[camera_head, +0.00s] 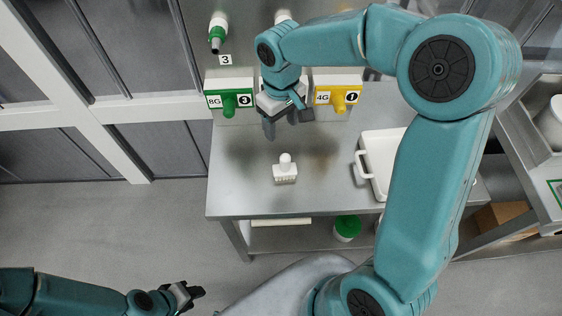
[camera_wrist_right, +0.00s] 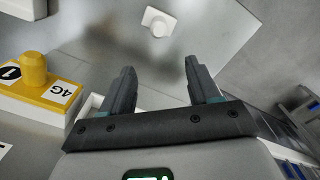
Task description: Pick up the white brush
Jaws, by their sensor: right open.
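The white brush (camera_head: 285,170) stands on the steel table (camera_head: 235,200), near its front edge, with its round knob up. It also shows in the right wrist view (camera_wrist_right: 158,21), ahead of the fingertips and apart from them. My right gripper (camera_head: 282,122) is over the back part of the table, behind the brush. In the right wrist view its two fingers (camera_wrist_right: 159,75) are spread with nothing between them. My left gripper (camera_head: 196,296) is low at the left, off the table and far from the brush; its finger gap is too small to tell.
A white tray (camera_head: 365,165) with handles sits at the table's right. A green-fronted dispenser (camera_head: 230,101) and a yellow-fronted dispenser (camera_head: 339,97) line the back. A green-lidded jar (camera_head: 347,226) is on the lower shelf. The table around the brush is clear.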

